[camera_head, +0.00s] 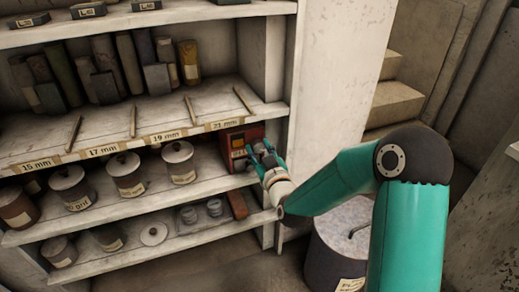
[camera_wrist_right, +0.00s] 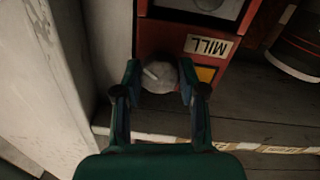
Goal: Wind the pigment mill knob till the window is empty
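The pigment mill is a red box (camera_head: 236,135) at the right end of the middle shelf in the head view. It also shows upside down in the right wrist view (camera_wrist_right: 172,38) with a MILL label (camera_wrist_right: 208,46). Its grey round knob (camera_wrist_right: 158,78) has a pale pointer line. My right gripper (camera_head: 263,155) is at the mill's front; its fingers (camera_wrist_right: 160,82) sit on both sides of the knob and appear closed on it. The dark-framed window (camera_wrist_right: 206,6) is cut off by the picture's top edge; something pale grey shows in it. My left gripper is out of view.
Lidded pots (camera_head: 127,175) stand left of the mill. A brick-red block (camera_head: 237,204) and small grey cups (camera_head: 214,207) are on the shelf below. A pale upright panel (camera_head: 338,75) is close on the right. A large dark drum (camera_head: 335,250) stands below my right arm.

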